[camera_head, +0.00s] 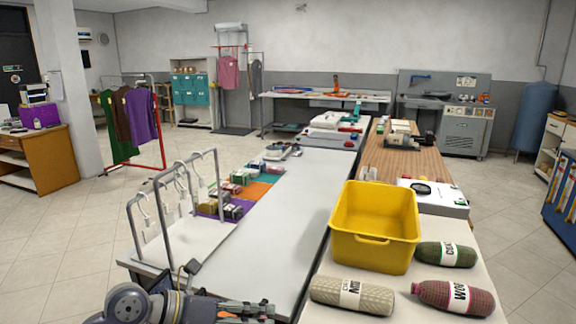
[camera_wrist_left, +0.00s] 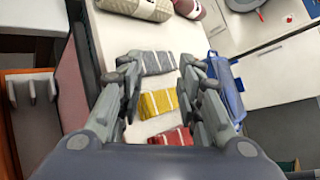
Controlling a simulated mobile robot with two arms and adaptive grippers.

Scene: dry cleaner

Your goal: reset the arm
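My left arm comes in at the bottom left of the head view, with its gripper (camera_head: 246,308) low over the near end of the long white table (camera_head: 285,215). In the left wrist view the left gripper (camera_wrist_left: 158,66) has its fingers spread apart, with nothing held between them. Beyond the fingers lie a grey striped folded bundle (camera_wrist_left: 158,62), a yellow one (camera_wrist_left: 158,102) and a red one (camera_wrist_left: 172,137), apart from the fingers as far as I can tell. My right arm and gripper are not in view.
A yellow bin (camera_head: 375,228) stands on the right-hand table beside several labelled rolls, such as a beige one (camera_head: 352,295). A metal rack with hangers (camera_head: 180,200) rises just behind my left arm. A blue item (camera_wrist_left: 226,85) lies right of the fingers. The white table's middle is clear.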

